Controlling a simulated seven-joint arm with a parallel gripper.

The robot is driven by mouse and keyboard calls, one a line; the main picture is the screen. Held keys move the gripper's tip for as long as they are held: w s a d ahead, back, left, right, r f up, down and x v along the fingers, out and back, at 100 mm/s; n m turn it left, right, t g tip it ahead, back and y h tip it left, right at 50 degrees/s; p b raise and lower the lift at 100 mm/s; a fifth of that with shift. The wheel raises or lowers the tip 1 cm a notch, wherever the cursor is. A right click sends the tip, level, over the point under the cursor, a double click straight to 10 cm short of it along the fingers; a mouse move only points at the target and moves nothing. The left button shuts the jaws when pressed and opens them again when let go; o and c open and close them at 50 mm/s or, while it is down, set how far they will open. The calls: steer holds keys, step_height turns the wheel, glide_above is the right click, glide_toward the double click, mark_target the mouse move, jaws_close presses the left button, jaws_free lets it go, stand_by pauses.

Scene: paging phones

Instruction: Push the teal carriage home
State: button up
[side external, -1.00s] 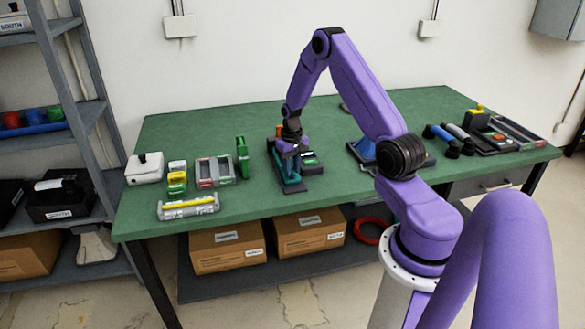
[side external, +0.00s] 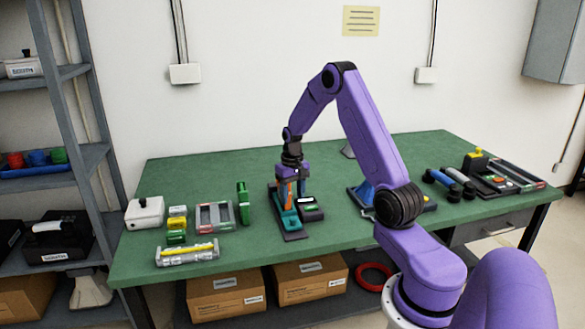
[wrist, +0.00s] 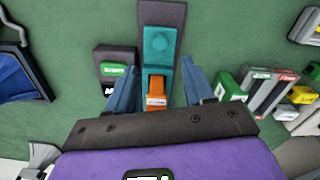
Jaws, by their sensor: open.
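The teal carriage (wrist: 159,45) lies on a dark grey track base (wrist: 162,12) in the wrist view. It also shows low on the bench in the side view (side external: 290,222). An orange block (wrist: 156,88) stands at the carriage's end nearer my gripper's body. My gripper (wrist: 159,65) is open and empty, with one blue finger on each side of the teal part, apart from it. In the side view my gripper (side external: 292,188) points down over the fixture, and its fingers partly hide the orange block. Whether the fingertips touch anything is unclear there.
A dark block with a green label (wrist: 116,70) stands close left of the track in the wrist view. A green block (wrist: 231,84) and grey frame (wrist: 268,90) stand to the right. Blue-and-black items (side external: 365,193) sit farther right on the green bench (side external: 350,228).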

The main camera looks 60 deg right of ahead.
step_height(320, 180, up, 10)
stand_by(0.4)
steer(key=shift+r, duration=0.1)
steer(key=s+a+r+n, duration=0.1)
steer(key=s+a+n, duration=0.15)
steer(key=a, duration=0.55)
steer(key=s+a+r+n, duration=0.1)
steer(key=s+a+n, duration=0.15)
steer(key=a, duration=0.55)
steer(key=s+a+r+n, duration=0.15)
steer(key=a+n, duration=0.25)
steer(key=a, duration=0.5)
steer(key=s+a+n, duration=0.3)
steer(key=s+n, duration=0.1)
steer(key=s, duration=0.7)
steer(key=s+a+f+n, duration=0.1)
steer(key=s+a+n, duration=0.3)
steer(key=s, duration=0.7)
steer(key=shift+a+n, duration=0.15)
steer(key=shift+n, duration=0.65)
steer(key=shift+w, duration=0.1)
